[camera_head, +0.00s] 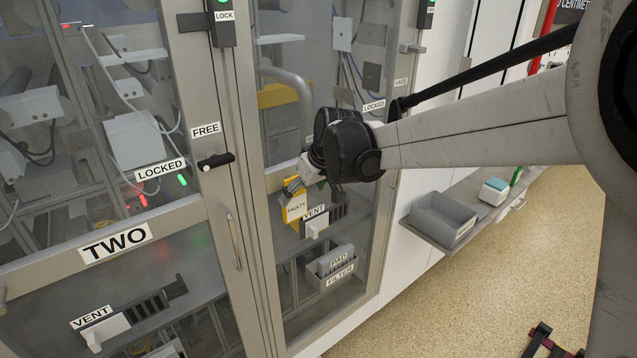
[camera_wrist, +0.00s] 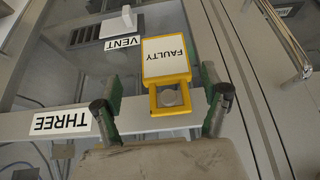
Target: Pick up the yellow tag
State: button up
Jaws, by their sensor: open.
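The yellow tag (camera_wrist: 165,58) has a white face reading FAULTY and a yellow loop with a round grey piece in it. It sits against the frame bar of the cabinet door labelled THREE (camera_wrist: 62,121). In the head view the tag (camera_head: 291,208) shows just below my gripper (camera_head: 297,184), partly covered by it. In the wrist view my gripper (camera_wrist: 163,92) is open, with one green-padded finger on each side of the tag's loop. Gaps show between the fingers and the tag, and nothing is held.
Behind the glass are a vent slider (camera_head: 318,226) and a filter bin (camera_head: 334,270). A door with a vertical handle (camera_head: 234,242), labelled TWO (camera_head: 115,243), stands to the left. A grey bin (camera_head: 447,216) sits on a shelf to the right. The floor at right is mostly clear.

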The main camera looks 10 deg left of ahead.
aim_at(296, 199)
jog(key=shift+a+p+x, duration=0.2)
jog(key=shift+x, duration=0.95)
jog(key=shift+a+p+x, duration=0.2)
jog(key=shift+a+x, duration=0.05)
jog(key=shift+x, duration=0.9)
jog(key=shift+a+f, duration=0.15)
jog(key=shift+f, duration=0.35)
jog(key=c, duration=1.3)
